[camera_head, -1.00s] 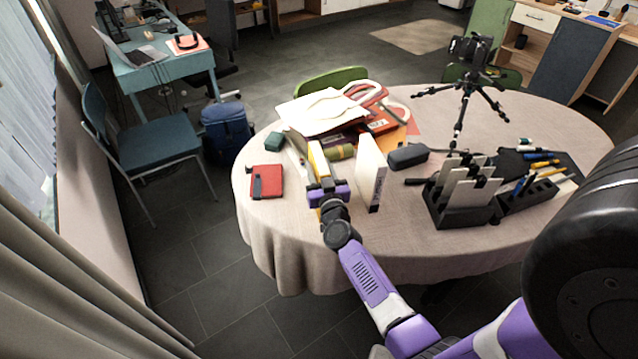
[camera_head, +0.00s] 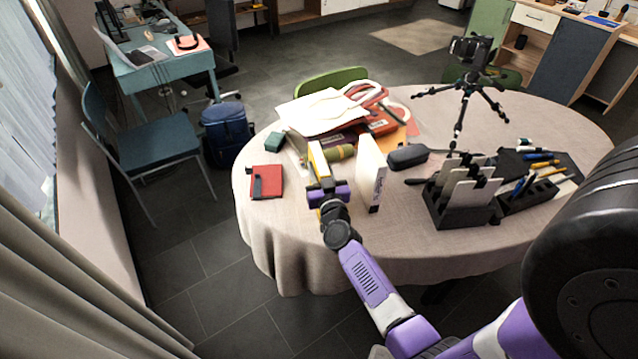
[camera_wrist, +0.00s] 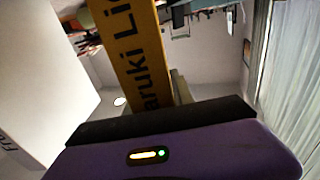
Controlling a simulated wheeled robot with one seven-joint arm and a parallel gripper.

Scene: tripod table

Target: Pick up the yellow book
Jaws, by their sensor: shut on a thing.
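The yellow book (camera_head: 319,160) stands upright on its edge near the left front of the round table (camera_head: 440,230). My gripper (camera_head: 327,188) is at the book's near end and is shut on it. In the wrist view the yellow spine with black lettering (camera_wrist: 137,50) rises from just beyond the dark edge of my gripper. My fingertips are mostly hidden in both views, and I cannot tell whether the book's bottom touches the table.
A white upright book (camera_head: 369,172) stands close to the right. A red notebook (camera_head: 266,182) lies to the left. A black organizer (camera_head: 460,208) and a tripod (camera_head: 461,105) are further right.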

